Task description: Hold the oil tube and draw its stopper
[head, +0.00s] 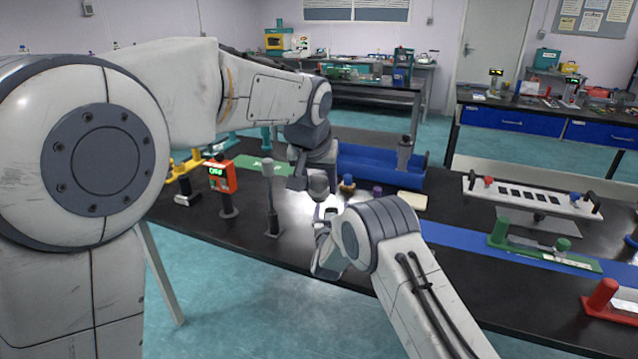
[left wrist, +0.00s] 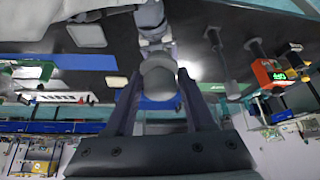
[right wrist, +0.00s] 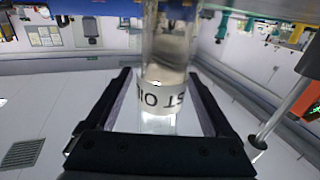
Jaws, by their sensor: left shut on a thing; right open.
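In the head view, my right gripper (head: 328,240) is just below my left gripper (head: 316,185). My left gripper (left wrist: 160,85) is shut on a grey rounded piece, which looks like the stopper (left wrist: 158,75). My fingers partly hide the tube in the head view, and its joint with the stopper is hidden.
A grey post (head: 270,195) and a red device with a green display (head: 221,177) stand left of my grippers on the black bench. A blue tray (head: 375,165) lies behind. A white rack (head: 530,197) and a green fixture (head: 540,250) stand to the right.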

